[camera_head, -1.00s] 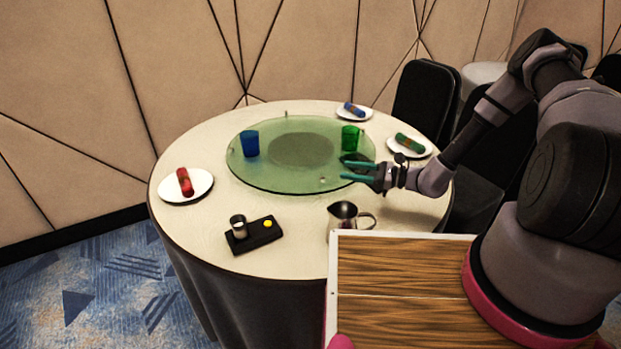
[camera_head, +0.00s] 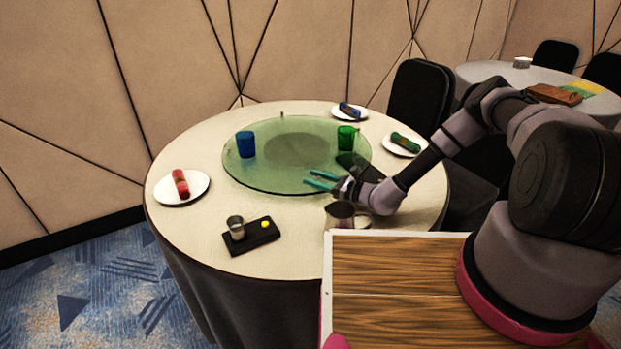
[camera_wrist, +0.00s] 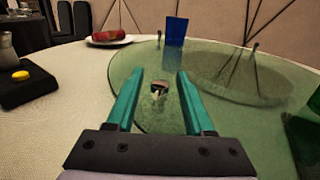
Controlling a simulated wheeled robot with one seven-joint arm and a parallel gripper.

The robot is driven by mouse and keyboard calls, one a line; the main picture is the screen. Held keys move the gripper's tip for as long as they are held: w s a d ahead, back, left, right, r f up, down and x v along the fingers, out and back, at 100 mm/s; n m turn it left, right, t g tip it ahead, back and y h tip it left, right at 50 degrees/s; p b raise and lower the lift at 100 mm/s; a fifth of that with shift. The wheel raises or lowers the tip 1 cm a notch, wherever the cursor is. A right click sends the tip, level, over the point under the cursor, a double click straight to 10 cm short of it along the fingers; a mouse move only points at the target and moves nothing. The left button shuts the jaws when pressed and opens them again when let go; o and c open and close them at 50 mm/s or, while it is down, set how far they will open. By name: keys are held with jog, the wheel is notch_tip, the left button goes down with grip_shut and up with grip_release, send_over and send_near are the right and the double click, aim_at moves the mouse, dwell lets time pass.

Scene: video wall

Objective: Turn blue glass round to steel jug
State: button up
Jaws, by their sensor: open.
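The blue glass (camera_head: 246,144) stands on the left part of a round green glass turntable (camera_head: 262,180); it also shows at the far rim in the wrist view (camera_wrist: 176,31). The steel jug (camera_head: 338,222) stands on the table at the near right, its top partly hidden by my arm. My gripper (camera_head: 307,178) is open and empty over the turntable's near right rim. In the wrist view, a small metal knob (camera_wrist: 159,89) on the turntable shows between my gripper's fingers (camera_wrist: 160,75), with no clear contact.
A green glass (camera_head: 346,138) stands on the turntable's right part. Plates with red (camera_head: 181,184), blue (camera_head: 350,109) and green (camera_head: 405,142) rolls sit around the table. A black tray (camera_head: 252,236) with a metal cup and yellow item lies in front. Black chairs stand at right.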

jog(key=shift+x, duration=0.95)
grip_shut()
dwell(0.8)
